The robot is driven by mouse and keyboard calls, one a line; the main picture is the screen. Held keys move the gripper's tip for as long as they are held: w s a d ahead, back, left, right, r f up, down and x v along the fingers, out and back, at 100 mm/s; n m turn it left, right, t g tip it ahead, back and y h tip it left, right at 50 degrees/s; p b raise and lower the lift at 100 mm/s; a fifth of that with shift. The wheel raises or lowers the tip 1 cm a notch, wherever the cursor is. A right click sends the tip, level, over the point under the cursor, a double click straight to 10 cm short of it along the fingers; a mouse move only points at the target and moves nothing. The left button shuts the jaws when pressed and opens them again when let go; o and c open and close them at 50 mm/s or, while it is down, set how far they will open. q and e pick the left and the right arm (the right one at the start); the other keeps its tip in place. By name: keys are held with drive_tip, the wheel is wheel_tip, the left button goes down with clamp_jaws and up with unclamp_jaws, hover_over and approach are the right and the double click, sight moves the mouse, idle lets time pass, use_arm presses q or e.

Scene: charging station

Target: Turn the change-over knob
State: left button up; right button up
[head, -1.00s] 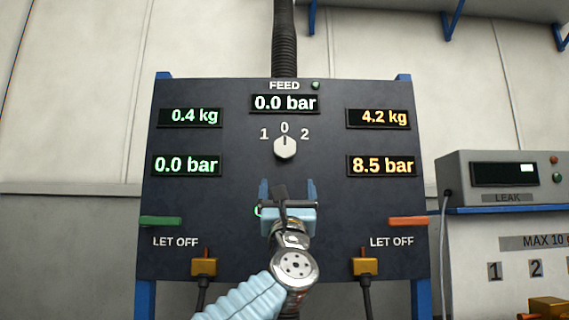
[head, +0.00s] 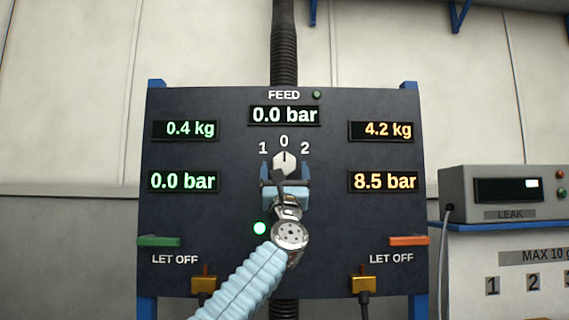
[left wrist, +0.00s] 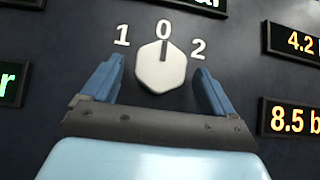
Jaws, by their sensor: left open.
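The change-over knob (head: 284,161) is a pale hexagonal knob with a dark pointer line, on a dark panel (head: 230,230). Its line points up at 0, between the marks 1 and 2. It also shows in the left wrist view (left wrist: 161,67). My left gripper (head: 285,166) is open, with one blue finger on each side of the knob. In the left wrist view its fingers (left wrist: 158,82) stand apart from the knob, with gaps on both sides. Whether the fingertips reach the knob's depth is hard to tell. My right gripper is not in view.
Displays read 0.0 bar at FEED (head: 284,115), 0.4 kg and 0.0 bar on the left, 4.2 kg and 8.5 bar on the right. A green lever (head: 158,241) and an orange lever (head: 409,241) sit at the panel's sides. A leak meter (head: 505,197) stands right.

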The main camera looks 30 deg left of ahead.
use_arm(q)
drive_tip(key=c, duration=1.1)
drive_tip(key=shift+o, duration=0.2)
drive_tip(key=shift+a+m+t+h, duration=0.1)
drive_tip(key=shift+m+t+h, duration=0.3)
drive_tip(key=shift+m+h, duration=0.25)
drive_tip(key=m+h, duration=0.9)
drive_tip(key=m, duration=0.2)
drive_tip(key=a+m+h+p, duration=0.1)
drive_tip(key=m+h, duration=0.4)
drive_tip(key=shift+s+r+m+h, duration=0.35)
